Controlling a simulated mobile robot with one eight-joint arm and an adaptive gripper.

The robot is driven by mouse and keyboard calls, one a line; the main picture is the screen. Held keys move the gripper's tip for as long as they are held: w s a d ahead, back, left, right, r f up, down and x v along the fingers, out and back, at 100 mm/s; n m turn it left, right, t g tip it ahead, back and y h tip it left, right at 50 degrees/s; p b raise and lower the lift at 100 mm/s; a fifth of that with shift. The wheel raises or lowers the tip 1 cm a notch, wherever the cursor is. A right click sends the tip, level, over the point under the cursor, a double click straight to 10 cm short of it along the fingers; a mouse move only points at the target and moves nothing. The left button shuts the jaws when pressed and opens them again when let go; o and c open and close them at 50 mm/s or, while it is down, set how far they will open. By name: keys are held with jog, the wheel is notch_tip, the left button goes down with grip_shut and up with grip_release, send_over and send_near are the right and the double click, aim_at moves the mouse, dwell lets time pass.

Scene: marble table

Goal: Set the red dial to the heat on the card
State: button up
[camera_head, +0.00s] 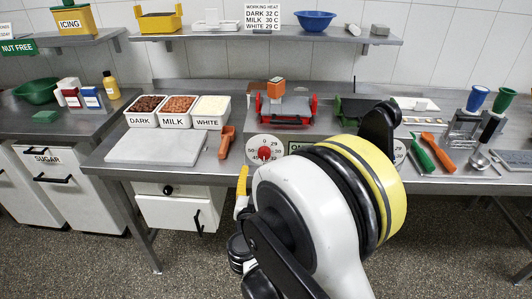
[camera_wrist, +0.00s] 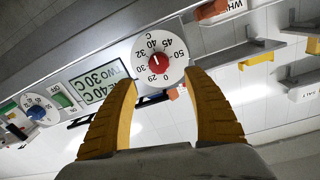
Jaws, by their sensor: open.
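The red dial (camera_head: 264,153) is a red knob on a white numbered face on the front of the steel machine. In the wrist view the red dial (camera_wrist: 158,62) appears upside down, with marks including 0, 29, 30, 32, 40, 45 and 50. I cannot tell its exact setting. My gripper (camera_wrist: 163,82) is open and empty, its yellow fingers spread at the dial face's near edge; contact is unclear. One yellow finger (camera_head: 242,180) shows in the head view. The card (camera_head: 262,17) on the shelf reads WORKING HEAT: DARK 32 C, MILK 30 C, WHITE 29 C.
A display (camera_wrist: 98,82) and a blue dial (camera_wrist: 37,111) sit farther along the panel. Trays labelled DARK (camera_head: 147,108), MILK (camera_head: 178,109) and WHITE (camera_head: 211,110) stand left of the machine. An orange-handled tool (camera_head: 227,140) lies close by. My arm hides part of the panel.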

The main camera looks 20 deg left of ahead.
aim_at(264, 155)
jog(key=w, duration=0.3)
jog(key=w+a+b, duration=0.1)
jog(key=w, duration=0.2)
jog(key=w+b, duration=0.1)
jog(key=w, duration=0.2)
jog(key=shift+a, duration=0.2)
jog(key=shift+w+a, duration=0.1)
jog(key=shift+w, duration=0.15)
jog(key=shift+r, duration=0.1)
jog(key=c, duration=1.2)
